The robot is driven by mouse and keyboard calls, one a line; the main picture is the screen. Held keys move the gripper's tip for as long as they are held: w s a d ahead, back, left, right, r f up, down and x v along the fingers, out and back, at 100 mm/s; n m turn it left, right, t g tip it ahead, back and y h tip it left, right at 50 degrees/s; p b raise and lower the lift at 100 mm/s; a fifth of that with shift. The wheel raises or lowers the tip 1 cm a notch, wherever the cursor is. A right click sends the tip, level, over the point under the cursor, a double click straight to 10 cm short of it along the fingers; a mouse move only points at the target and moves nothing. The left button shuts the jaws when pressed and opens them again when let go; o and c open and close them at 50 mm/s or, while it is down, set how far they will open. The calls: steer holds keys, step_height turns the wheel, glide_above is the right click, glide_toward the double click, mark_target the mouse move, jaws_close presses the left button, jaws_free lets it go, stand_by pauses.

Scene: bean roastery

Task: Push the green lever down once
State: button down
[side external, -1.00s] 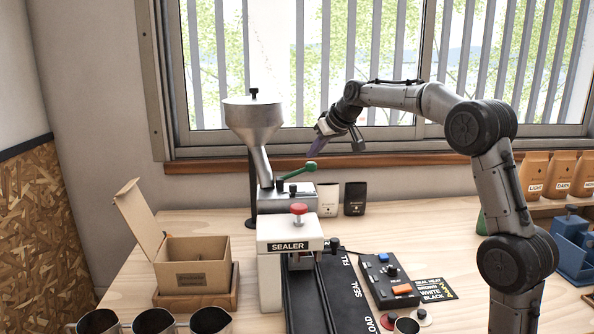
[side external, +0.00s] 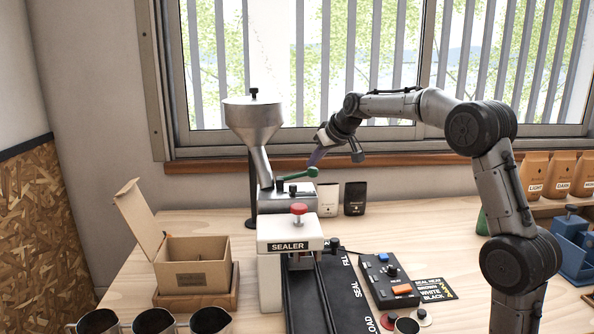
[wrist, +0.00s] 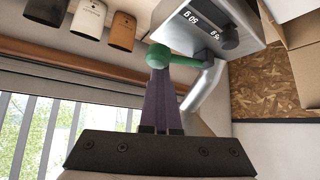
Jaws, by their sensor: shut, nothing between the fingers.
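The green lever (side external: 298,172) sticks out to the right from the metal dispenser below the silver hopper, its round knob at the free end. It lies close to level, tilted slightly up toward the knob. In the wrist view the green lever (wrist: 180,62) shows just beyond my fingertips. My gripper (side external: 313,160) is shut and empty, its purple fingers pointing down and left at the knob from above. The fingertips look touching or very near the knob; the exact contact cannot be told.
The silver hopper (side external: 253,120) stands just left of my gripper. The sealer (side external: 288,236) with its red button is in front. Two small bags, one white (side external: 329,199) and one black (side external: 355,198), stand right of the dispenser. An open cardboard box (side external: 196,262) sits at left.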

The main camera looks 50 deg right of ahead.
steer(key=shift+f, duration=0.9)
steer(key=shift+r, duration=3.1)
